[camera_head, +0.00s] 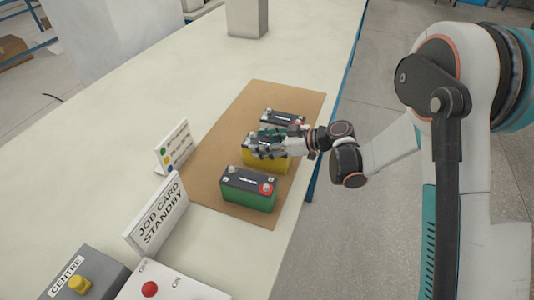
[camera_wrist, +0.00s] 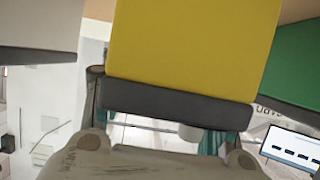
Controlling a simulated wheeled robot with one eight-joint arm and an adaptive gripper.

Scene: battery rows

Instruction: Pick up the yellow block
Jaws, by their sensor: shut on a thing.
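The yellow block (camera_head: 272,164) is a battery-shaped block with a dark top, the middle one of a row of three on a brown mat (camera_head: 215,150). My gripper (camera_head: 268,143) reaches in from the right and is shut on it at its top. In the wrist view the yellow block (camera_wrist: 190,45) fills the upper middle, its dark top edge close to my gripper's palm. My fingers partly hide the block in the head view. Whether its base touches the mat cannot be told.
A green block (camera_head: 248,190) stands in front of it and another dark-topped block (camera_head: 284,117) behind, both close by. A small colour-dot sign (camera_head: 174,147), a job card sign (camera_head: 157,215) and button boxes (camera_head: 150,290) stand left and front. The table's right edge is near.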

